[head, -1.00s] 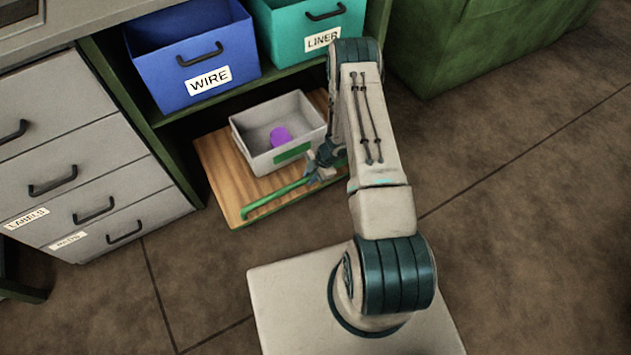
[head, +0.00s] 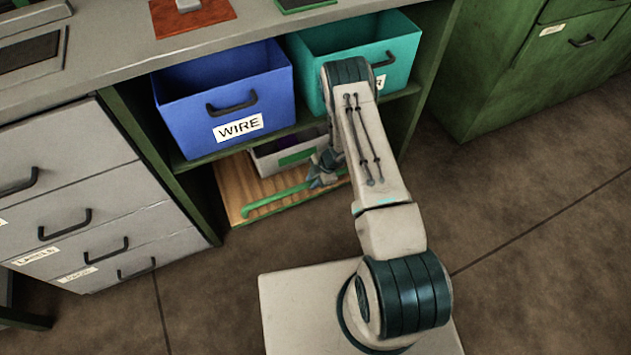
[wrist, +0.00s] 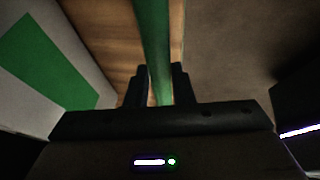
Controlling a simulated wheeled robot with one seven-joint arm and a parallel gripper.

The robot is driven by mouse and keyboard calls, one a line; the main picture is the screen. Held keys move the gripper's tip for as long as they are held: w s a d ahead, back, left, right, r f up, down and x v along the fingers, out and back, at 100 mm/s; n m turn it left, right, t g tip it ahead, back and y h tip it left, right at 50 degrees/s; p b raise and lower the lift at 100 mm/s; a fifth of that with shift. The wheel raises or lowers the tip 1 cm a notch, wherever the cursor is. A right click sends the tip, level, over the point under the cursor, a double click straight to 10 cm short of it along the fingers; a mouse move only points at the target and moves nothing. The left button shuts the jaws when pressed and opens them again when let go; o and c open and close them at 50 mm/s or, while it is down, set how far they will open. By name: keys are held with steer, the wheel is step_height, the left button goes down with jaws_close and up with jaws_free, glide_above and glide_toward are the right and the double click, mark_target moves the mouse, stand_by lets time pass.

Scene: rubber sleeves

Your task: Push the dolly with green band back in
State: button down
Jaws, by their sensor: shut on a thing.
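The dolly is a low wooden board (head: 232,190) with a green front edge and a raised green bar (head: 275,201) along its front. It sits at floor level under the shelf, its front part still showing. A grey bin (head: 274,162) with a green patch stands on it, partly hidden by the shelf and blue bin. My gripper (head: 318,181) is at the right part of the bar. In the wrist view, my gripper's dark fingers (wrist: 160,72) are shut on the green bar (wrist: 153,35), one on each side.
A blue WIRE bin (head: 225,95) and a teal bin (head: 345,45) stand on the shelf above. Grey drawers (head: 80,190) flank the opening at left. A green cabinet (head: 500,70) is at right. The floor (head: 520,260) at right is clear.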

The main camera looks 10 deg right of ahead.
steer(key=shift+w, duration=0.1)
steer(key=c, duration=1.3)
jaws_free()
steer(key=shift+o, duration=0.2)
steer(key=p+v, duration=0.4)
steer(key=v, duration=0.9)
steer(key=shift+d+r+p, duration=0.15)
steer(key=shift+r+p, duration=0.15)
steer(key=shift+r, duration=0.05)
